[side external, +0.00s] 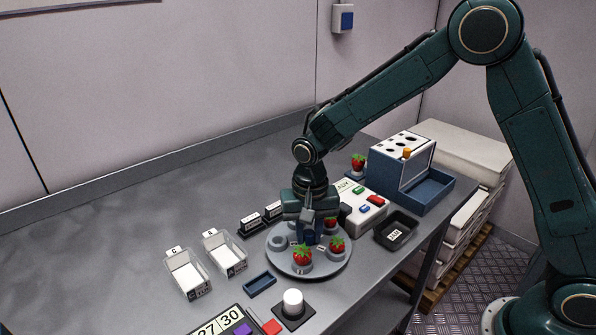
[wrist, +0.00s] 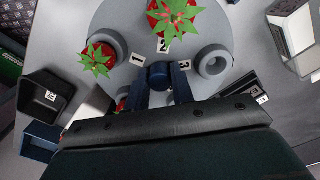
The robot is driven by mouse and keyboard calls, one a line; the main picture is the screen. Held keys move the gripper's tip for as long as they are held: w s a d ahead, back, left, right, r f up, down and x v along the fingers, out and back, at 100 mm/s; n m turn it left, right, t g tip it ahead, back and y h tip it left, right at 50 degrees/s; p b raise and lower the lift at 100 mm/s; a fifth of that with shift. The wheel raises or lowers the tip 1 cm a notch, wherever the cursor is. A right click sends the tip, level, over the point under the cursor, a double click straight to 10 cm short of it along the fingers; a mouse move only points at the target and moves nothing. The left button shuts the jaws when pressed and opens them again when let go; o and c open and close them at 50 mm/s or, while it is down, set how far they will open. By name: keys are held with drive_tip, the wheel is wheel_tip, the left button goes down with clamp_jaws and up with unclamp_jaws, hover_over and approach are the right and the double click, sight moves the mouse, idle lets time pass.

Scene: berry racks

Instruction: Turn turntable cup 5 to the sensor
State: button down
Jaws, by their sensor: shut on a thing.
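The grey turntable (side external: 292,268) lies flat on the bench, with cups around its rim; it also fills much of the wrist view (wrist: 125,25). My gripper (side external: 309,234) is over its middle, pointing down. In the wrist view my gripper (wrist: 161,88) is shut on the dark blue centre knob (wrist: 158,73). Strawberries (wrist: 97,58) (wrist: 173,18) sit in two cups near labels 1 and 2. Another shows partly beside a finger. An empty cup (wrist: 214,62) is at right. I cannot read a label 5. The white device (side external: 365,210) with coloured buttons and a dark part stands beside the turntable.
Clear trays (side external: 186,272) stand at left. A small blue tray (side external: 260,284) and a white dome button (side external: 293,302) are in front. A black bin (side external: 396,231) and a blue holed rack (side external: 400,170) are at right. A strawberry (side external: 358,161) sits behind the device. The bench's back left is clear.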

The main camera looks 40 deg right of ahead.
sight(309, 232)
idle(0.3)
drive_tip(key=c, duration=1.2)
unclamp_jaws()
drive_tip(key=shift+r, duration=0.15)
wheel_tip(309, 232, up, 14)
drive_tip(key=shift+f, duration=0.2)
